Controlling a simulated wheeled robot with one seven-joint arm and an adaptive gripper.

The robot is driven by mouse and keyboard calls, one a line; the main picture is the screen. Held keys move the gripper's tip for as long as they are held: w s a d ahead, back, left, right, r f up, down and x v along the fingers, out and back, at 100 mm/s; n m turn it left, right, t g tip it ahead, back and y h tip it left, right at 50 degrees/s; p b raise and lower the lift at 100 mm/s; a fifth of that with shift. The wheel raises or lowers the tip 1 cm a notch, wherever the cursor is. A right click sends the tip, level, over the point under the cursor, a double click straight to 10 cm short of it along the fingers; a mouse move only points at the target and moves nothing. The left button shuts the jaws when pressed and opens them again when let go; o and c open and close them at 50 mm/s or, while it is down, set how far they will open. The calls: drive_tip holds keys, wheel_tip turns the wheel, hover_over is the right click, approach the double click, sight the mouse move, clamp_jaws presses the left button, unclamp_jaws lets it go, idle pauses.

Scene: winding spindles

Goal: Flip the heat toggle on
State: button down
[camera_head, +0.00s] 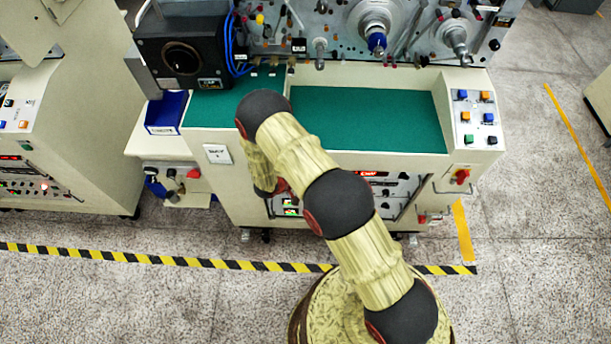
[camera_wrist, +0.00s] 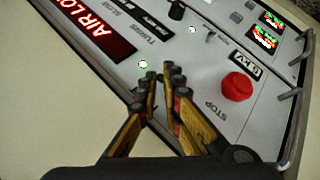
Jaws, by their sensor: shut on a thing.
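In the wrist view my gripper (camera_wrist: 161,76) reaches down to the light grey control panel (camera_wrist: 208,82). Its fingers are close together, shut on a small toggle that they almost wholly hide, beside a lit white lamp (camera_wrist: 143,64). Which label belongs to this toggle I cannot read for sure. A second toggle (camera_wrist: 209,36) stands free beside another white lamp (camera_wrist: 192,29). In the head view my arm hides most of the gripper at the machine's front panel (camera_head: 393,191).
A red STOP button (camera_wrist: 237,87) sits right of the fingers, with metal handles (camera_wrist: 290,96) at the panel's edge. A red AIR LO display (camera_wrist: 94,25) lies left. The green work surface (camera_head: 370,115) is above the panel in the head view.

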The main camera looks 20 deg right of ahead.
drive_tip(key=c, duration=2)
unclamp_jaws()
drive_tip(key=shift+o, duration=0.2)
drive_tip(key=v, duration=1.2)
drive_tip(key=shift+w, duration=0.15)
